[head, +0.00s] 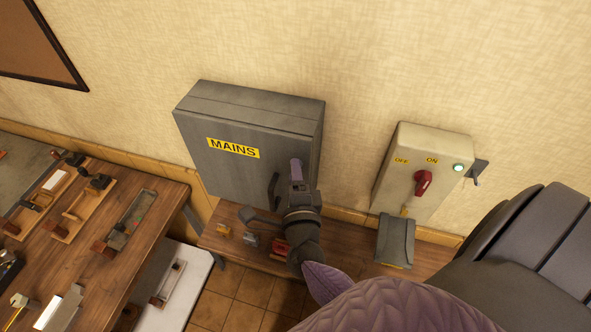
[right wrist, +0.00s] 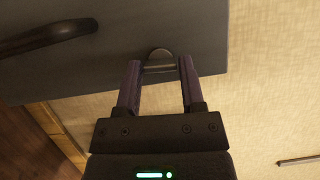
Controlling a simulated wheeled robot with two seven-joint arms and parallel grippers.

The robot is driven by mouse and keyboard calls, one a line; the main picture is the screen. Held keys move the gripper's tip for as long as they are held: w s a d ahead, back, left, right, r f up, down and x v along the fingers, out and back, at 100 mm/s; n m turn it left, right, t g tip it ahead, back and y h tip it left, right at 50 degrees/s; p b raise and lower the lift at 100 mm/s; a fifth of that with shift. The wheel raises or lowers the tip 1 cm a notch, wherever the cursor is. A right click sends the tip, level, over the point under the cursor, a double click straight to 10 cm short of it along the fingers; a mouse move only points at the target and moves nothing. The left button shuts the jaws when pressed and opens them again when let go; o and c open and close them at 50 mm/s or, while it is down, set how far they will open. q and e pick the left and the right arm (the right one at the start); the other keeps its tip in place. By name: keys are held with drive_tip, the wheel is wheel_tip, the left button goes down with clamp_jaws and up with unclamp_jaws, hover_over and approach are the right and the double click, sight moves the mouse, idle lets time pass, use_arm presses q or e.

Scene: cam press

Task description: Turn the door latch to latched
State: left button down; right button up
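The grey cabinet marked MAINS (head: 235,120) hangs on the wall with its door flat against the front. In the right wrist view, the door latch (right wrist: 158,58) is a small dark rounded piece with a bar, near the edge of the grey door (right wrist: 110,70). My right gripper (right wrist: 158,75) is open, with one purple finger on each side of the latch and small gaps visible. In the head view, my right gripper (head: 297,172) is at the cabinet's right side and hides the latch. Whether the fingers touch the latch cannot be told. My left gripper is not in view.
A dark bar handle (right wrist: 48,38) is on the door near the latch. A wooden shelf (head: 350,238) runs below; a cluttered workbench (head: 160,205) is left.

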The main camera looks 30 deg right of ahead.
drive_tip(key=o, duration=0.3)
drive_tip(key=b+v, duration=0.2)
drive_tip(key=v, duration=0.8)
drive_tip(key=shift+r, duration=0.1)
